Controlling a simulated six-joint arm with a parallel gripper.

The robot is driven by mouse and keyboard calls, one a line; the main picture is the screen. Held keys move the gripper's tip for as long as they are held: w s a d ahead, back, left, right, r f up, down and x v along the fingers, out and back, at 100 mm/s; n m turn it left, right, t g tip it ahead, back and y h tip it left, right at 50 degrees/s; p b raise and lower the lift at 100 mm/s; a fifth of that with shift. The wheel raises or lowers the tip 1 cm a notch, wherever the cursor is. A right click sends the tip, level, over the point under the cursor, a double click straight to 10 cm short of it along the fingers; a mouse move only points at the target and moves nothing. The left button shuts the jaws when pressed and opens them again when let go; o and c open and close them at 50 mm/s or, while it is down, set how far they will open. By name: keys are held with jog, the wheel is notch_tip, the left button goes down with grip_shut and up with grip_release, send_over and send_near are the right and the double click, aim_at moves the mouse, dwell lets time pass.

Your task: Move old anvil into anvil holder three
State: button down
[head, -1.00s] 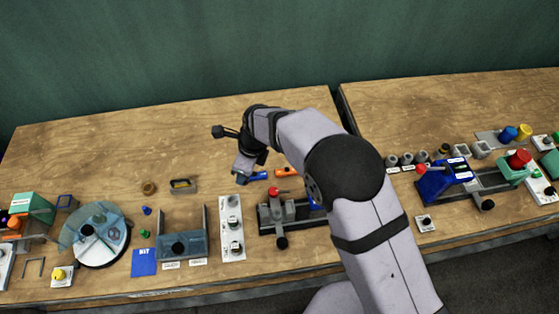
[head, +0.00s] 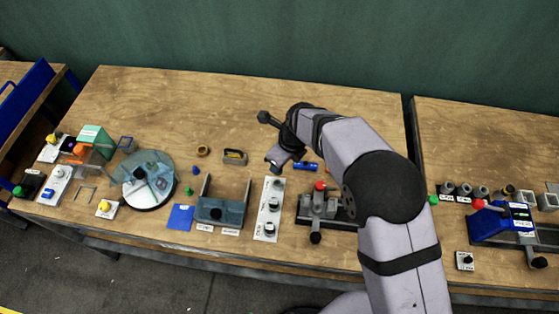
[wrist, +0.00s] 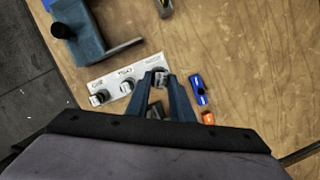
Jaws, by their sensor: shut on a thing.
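The white holder plate (head: 261,225) lies left of the red-knobbed press. It carries dark round pieces along its length, and its labels are too small to read. In the wrist view the plate (wrist: 112,76) runs diagonally to my fingertips. My gripper (head: 275,168) is over or just beyond the plate's far end. In the wrist view my gripper (wrist: 160,82) is shut on a small grey-and-dark piece (wrist: 160,73), which seems to be the old anvil. I cannot tell whether it touches the plate. The jaws partly hide it.
The press with a red knob (head: 320,187) stands right of the plate. A blue tool (head: 306,166) and an orange one (wrist: 208,118) lie beside my gripper. A grey-blue fixture with uprights (head: 210,212) stands left. The bench behind is clear.

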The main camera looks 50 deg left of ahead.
aim_at(279, 173)
jog(key=shift+f+b, duration=1.45)
jog(key=shift+f, duration=1.4)
jog(key=shift+p, duration=0.45)
jog(key=shift+f+b, duration=0.8)
jog(key=shift+f, duration=0.7)
jog(key=c, duration=1.5)
grip_release()
jog(key=shift+b+v, duration=1.15)
jog(key=shift+v, duration=2.5)
